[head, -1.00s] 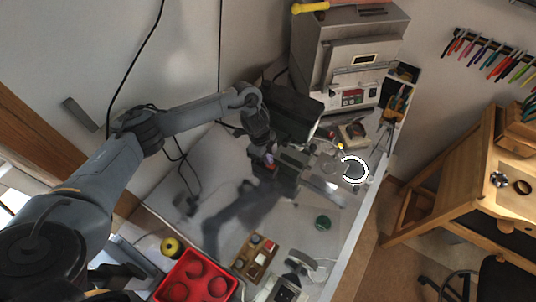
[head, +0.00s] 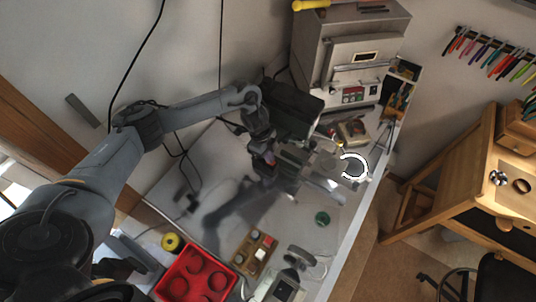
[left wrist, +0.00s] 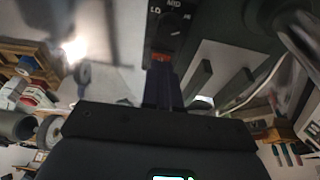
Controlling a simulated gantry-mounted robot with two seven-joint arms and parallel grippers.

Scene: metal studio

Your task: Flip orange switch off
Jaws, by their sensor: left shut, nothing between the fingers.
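My left gripper (head: 268,165) hangs over the bench beside a dark box-shaped device (head: 292,108). In the left wrist view my left gripper (left wrist: 163,72) has its fingers together, with nothing held. The orange switch (left wrist: 161,56) shows as a small orange-red patch right at the fingertips, partly covered by them. I cannot tell whether the tips touch it or which way it is set. A black dial (left wrist: 172,30) marked LO and MID sits just beyond it. In the head view the switch cannot be made out. My right gripper is not in view.
A grey metal machine (head: 350,60) stands at the back of the bench. A red tray (head: 196,275), a yellow roll (head: 171,242), a wooden block with buttons (head: 252,250) and a green round item (head: 322,218) lie at the front. A ring lamp (head: 354,166) is to the right.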

